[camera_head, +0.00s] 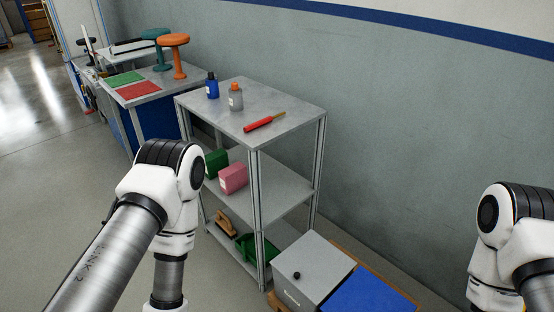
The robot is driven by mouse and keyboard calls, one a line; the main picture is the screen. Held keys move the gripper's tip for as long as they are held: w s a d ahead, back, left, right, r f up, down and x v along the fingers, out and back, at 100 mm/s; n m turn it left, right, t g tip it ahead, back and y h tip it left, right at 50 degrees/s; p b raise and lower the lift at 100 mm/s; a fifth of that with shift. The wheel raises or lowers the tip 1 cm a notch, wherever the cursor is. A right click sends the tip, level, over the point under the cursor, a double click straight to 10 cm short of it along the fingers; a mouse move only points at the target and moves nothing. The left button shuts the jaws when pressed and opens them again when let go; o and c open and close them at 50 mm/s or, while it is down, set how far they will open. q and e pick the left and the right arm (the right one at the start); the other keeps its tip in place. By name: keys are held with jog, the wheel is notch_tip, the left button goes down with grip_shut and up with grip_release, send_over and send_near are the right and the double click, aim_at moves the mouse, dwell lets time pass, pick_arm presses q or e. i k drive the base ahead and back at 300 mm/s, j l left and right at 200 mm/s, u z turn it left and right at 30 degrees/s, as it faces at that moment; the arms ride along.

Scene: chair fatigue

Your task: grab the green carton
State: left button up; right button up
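The green carton (216,163) stands on the middle shelf of the grey shelf unit (284,122), near its left end. A pink carton (233,178) stands just in front of it and to its right. The left arm comes in from the left, and its wrist side hangs down to the left of the shelf, apart from the carton. The right arm is at the right edge, far from the shelf. Neither gripper shows; both are below the picture.
A blue bottle (212,87), a grey bottle (236,98) and a red-handled tool (264,122) lie or stand on the top shelf. A brush (226,224) and a green dustpan (252,248) are on the bottom shelf. A grey box (312,268) stands in front at right.

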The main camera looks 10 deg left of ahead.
aim_at(216, 160)
jog(key=i+j+z, duration=0.15)
jog(key=j+z, duration=0.35)
jog(key=j, duration=0.15)
jog(key=j+z, duration=0.45)
jog(key=j, duration=0.2)
jog(key=j+z, duration=0.5)
jog(key=j, duration=0.2)
jog(key=k+j, duration=0.1)
jog(key=j, duration=0.35)
jog(key=k+j, duration=0.1)
jog(key=j, duration=0.35)
jog(key=k+j+z, duration=0.1)
jog(key=j, duration=0.35)
jog(key=k+j, duration=0.1)
jog(key=j, duration=0.35)
jog(key=k+j, duration=0.1)
jog(key=j, duration=0.35)
